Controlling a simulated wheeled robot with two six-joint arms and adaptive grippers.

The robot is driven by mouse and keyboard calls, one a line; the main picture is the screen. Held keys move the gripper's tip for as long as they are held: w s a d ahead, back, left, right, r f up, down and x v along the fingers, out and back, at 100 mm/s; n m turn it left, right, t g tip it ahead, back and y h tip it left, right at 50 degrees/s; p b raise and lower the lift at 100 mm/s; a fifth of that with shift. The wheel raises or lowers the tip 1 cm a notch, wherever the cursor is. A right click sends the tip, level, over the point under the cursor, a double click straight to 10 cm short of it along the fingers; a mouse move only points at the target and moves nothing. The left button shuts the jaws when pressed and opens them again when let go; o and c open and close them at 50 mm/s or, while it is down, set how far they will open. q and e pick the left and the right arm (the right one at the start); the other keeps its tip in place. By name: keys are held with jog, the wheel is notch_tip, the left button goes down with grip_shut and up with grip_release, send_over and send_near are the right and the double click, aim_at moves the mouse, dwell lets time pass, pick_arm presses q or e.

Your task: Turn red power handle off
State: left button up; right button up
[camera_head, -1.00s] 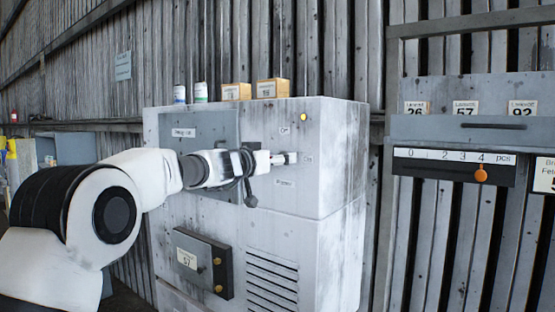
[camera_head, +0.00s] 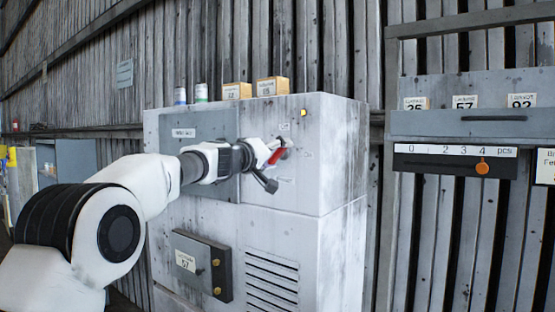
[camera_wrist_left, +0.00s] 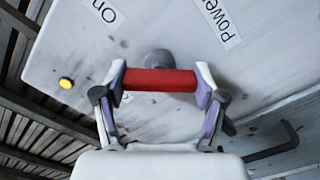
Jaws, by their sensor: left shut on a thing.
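The red power handle (camera_head: 276,156) is on the front of the grey cabinet (camera_head: 340,190), near its upper right, and is tilted in the head view. In the left wrist view the red handle (camera_wrist_left: 160,80) lies between the two fingers of my left gripper (camera_wrist_left: 161,82), which is shut on it. My left gripper (camera_head: 270,153) partly covers the handle in the head view. A round grey pivot (camera_wrist_left: 158,59) shows behind the handle. Labels reading "On" (camera_wrist_left: 104,10) and "Power" (camera_wrist_left: 220,18) are on the panel. My right gripper is in neither view.
A yellow lamp (camera_head: 304,113) is above the handle. Boxes (camera_head: 272,86) and cans (camera_head: 201,92) stand on the cabinet top. A smaller box with a label (camera_head: 203,265) juts from the lower front. A rack with a slider (camera_head: 482,168) hangs at right.

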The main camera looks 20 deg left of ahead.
pick_arm(q)
jog(key=n, duration=0.4)
jog(key=shift+a+n, duration=0.1)
jog(key=shift+n, duration=0.2)
jog(key=n, duration=0.4)
jog(key=shift+f, duration=0.1)
jog(key=o, duration=1.2)
jog(key=shift+c, duration=0.2)
jog(key=shift+a, duration=0.1)
jog(key=shift+s, duration=0.1)
jog(key=v, duration=1.2)
